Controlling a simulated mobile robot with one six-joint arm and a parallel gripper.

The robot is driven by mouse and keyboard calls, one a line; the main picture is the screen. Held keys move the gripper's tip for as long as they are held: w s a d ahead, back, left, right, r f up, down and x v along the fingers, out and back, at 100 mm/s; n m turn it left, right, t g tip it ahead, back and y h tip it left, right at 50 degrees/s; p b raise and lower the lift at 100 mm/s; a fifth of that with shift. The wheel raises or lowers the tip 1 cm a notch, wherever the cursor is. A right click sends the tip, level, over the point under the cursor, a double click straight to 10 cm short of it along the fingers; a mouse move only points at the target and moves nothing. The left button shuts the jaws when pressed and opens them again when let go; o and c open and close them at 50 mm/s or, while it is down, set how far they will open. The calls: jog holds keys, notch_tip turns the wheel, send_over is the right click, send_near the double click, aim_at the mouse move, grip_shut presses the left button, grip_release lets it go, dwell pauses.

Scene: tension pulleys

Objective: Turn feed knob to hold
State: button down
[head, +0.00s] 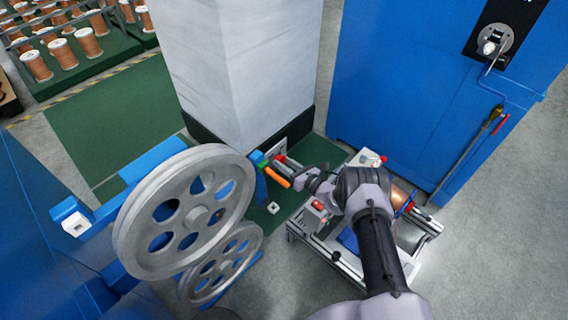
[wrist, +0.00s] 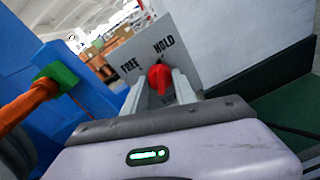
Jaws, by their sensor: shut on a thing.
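The red feed knob (wrist: 160,78) sits on a grey plate (wrist: 185,30) marked FREE on the left and HOLD on the right in the wrist view. My gripper (wrist: 160,86) is shut on the knob, one finger on each side. The knob's rounded end is up, just below and between the two words; which mark it points to is unclear. In the head view my gripper (head: 283,162) reaches to the plate (head: 291,136) at the foot of the white pillar, and the knob shows small and red (head: 280,158).
An orange handle (head: 276,177) with a green block (wrist: 60,76) is close left of my gripper. Large grey pulleys (head: 185,212) stand further left. A metal frame with a copper spool (head: 405,192) lies under my arm. A blue cabinet (head: 420,90) stands at the right.

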jog(key=shift+m, duration=0.9)
jog(key=c, duration=1)
grip_release()
jog(key=p+v, duration=0.6)
jog(key=v, duration=1.1)
jog(key=shift+d, duration=0.3)
